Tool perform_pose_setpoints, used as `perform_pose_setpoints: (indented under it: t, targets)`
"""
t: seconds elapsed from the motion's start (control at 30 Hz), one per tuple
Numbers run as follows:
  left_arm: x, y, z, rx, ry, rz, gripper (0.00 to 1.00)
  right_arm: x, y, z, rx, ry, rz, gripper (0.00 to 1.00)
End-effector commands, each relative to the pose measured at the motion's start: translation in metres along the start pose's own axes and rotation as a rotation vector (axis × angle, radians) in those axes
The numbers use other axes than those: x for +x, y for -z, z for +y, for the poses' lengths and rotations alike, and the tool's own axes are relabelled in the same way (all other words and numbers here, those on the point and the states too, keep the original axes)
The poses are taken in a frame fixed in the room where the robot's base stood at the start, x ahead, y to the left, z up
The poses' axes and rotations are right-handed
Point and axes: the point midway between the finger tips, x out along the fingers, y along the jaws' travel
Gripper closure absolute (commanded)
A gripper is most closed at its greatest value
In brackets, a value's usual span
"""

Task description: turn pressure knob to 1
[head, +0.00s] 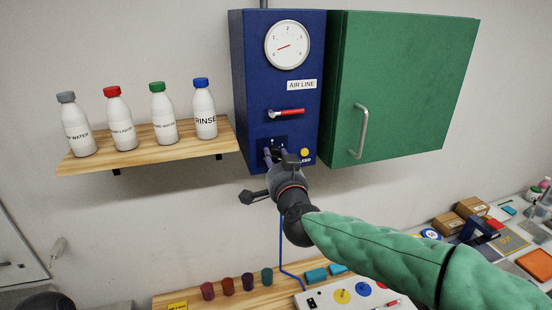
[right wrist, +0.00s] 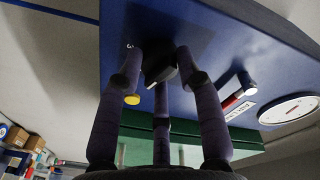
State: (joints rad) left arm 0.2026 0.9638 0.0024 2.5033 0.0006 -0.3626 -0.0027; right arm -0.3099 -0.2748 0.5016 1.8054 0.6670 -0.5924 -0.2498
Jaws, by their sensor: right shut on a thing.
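The blue air line box (head: 250,60) hangs on the wall, with a white round gauge (head: 288,45) whose red needle points to the lower left. The black pressure knob (right wrist: 158,66) is on its lower front. My right gripper (head: 275,153) reaches it from below right. In the right wrist view, the purple fingers of my right gripper (right wrist: 160,70) are closed around the knob. In the head view, the gripper hides most of the knob, so its setting cannot be read.
A red-handled valve (head: 287,113) and a yellow button (head: 305,152) are close to the knob. A green cabinet (head: 400,75) stands right against the box. A wooden shelf (head: 140,152) with several bottles is at left. A cluttered bench lies below.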

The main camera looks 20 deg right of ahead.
Motion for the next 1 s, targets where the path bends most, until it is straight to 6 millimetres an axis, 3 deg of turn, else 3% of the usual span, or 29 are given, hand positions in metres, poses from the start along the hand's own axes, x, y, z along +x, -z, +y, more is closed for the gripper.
perform_pose_setpoints:
  t: [1.0]
  targets:
    - [-0.028,-0.001,0.01,0.0,0.0,0.0,1.0,0.0,0.002,0.0,-0.831,0.048,0.054,0.96]
